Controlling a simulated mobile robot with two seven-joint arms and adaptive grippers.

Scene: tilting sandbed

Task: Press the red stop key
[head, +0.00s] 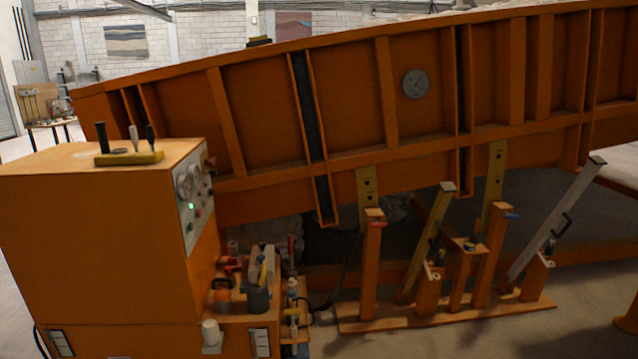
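The orange control cabinet (100,235) stands at the left. Its narrow grey control panel (193,232) faces right and is seen at a steep angle. The panel carries round gauges (187,184), a lit green lamp (192,205) and small keys. A small reddish key (190,227) seems to sit low on the panel, but it is too small to be sure that it is the stop key. A red part (210,163) also sticks out at the panel's top right. Neither of my grippers is in view.
Levers on a yellow base (130,158) stand on the cabinet top. A lower orange ledge (235,318) holds a dark cup of tools (257,298) and a white cylinder (211,333). The tilted orange sandbed (345,110) fills the back, with orange support posts (371,265) below it.

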